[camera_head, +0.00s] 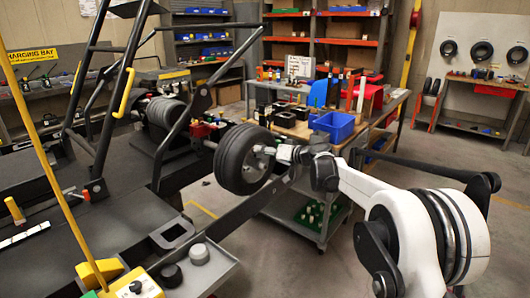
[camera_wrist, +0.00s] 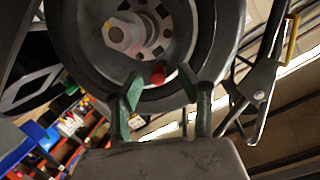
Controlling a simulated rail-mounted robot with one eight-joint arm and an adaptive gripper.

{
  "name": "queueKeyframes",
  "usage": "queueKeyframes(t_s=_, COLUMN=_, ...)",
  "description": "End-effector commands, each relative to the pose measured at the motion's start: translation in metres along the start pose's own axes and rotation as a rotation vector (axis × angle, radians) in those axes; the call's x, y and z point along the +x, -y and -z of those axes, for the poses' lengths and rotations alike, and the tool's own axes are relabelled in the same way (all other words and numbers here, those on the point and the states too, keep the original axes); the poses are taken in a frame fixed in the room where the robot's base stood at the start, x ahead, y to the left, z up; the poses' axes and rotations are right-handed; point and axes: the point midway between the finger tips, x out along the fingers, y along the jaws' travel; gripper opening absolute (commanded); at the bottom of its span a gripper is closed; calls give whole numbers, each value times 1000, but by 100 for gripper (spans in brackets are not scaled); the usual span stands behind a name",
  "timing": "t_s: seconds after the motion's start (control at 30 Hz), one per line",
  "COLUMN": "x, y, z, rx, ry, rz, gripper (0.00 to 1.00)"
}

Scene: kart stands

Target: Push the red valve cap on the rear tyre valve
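The rear tyre (camera_head: 243,158) is a black wheel on the kart, left of my gripper in the head view. In the wrist view the tyre (camera_wrist: 206,45) fills the upper middle, with its grey hub (camera_wrist: 125,33). The red valve cap (camera_wrist: 158,73) shows at the lower part of the rim. My gripper (camera_wrist: 160,80) has its two green-tipped fingers apart, one on each side of the cap in the picture. I cannot tell whether they touch it. In the head view my gripper (camera_head: 284,154) is at the wheel face, and the cap is not discernible there.
The kart's dark frame bars (camera_head: 200,100) rise left of the wheel. A workbench with a blue bin (camera_head: 333,126) stands behind my arm, and a grey cart (camera_head: 300,215) with a green tray is below. Floor at the lower middle is clear.

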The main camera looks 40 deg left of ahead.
Motion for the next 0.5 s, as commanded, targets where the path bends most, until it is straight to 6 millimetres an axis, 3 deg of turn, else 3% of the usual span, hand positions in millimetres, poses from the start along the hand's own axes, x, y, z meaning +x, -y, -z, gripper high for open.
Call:
queueKeyframes(t_s=0.27, x=-15, y=0, z=1, rx=0, ry=-1, rz=-1, gripper=37)
queueKeyframes(t_s=0.5, x=-62, y=0, z=1, rx=0, ry=-1, rz=-2, gripper=37)
